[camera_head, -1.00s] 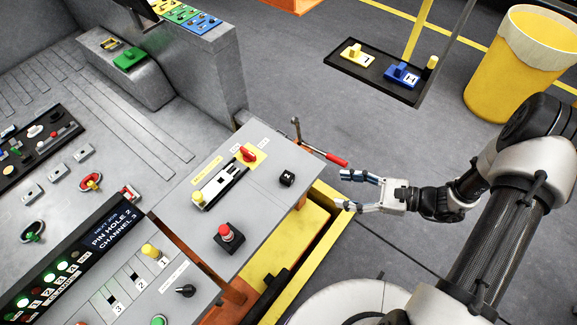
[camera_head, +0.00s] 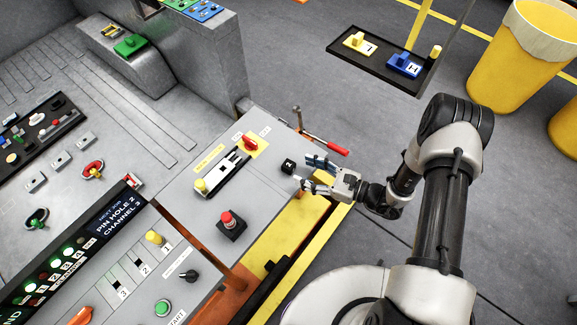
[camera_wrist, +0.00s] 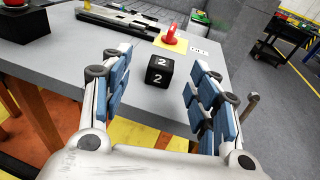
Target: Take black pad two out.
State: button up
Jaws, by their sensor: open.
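A small black cube marked with a white 2 stands near the right edge of the grey panel (camera_head: 258,190). In the wrist view this black pad two (camera_wrist: 160,72) lies between my fingers and a little beyond them, with a 2 on its top and front faces. It also shows in the head view (camera_head: 288,167), just left of my fingertips. My gripper (camera_head: 311,173) is open and empty, its fingers pointing at the cube from the right. The blue-padded fingers stand to either side in the wrist view, with gaps to the cube.
On the panel are a red knob (camera_head: 250,143), a black fixture with a yellow knob (camera_head: 200,185) and a red button on a black box (camera_head: 231,226). A red-handled lever (camera_head: 325,143) stands at the panel's far right. A black tray (camera_head: 375,72) holds yellow and blue blocks.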

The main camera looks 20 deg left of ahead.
aim_at(291, 165)
jog(key=x, duration=0.2)
jog(key=f+x, duration=0.1)
jog(key=x, duration=0.1)
jog(key=shift+w+a+b, duration=0.3)
jog(key=shift+b, duration=0.05)
jog(key=shift+w+a, duration=0.1)
jog(key=shift+a, duration=0.3)
jog(key=c, duration=1.1)
jog(key=shift+r, duration=0.1)
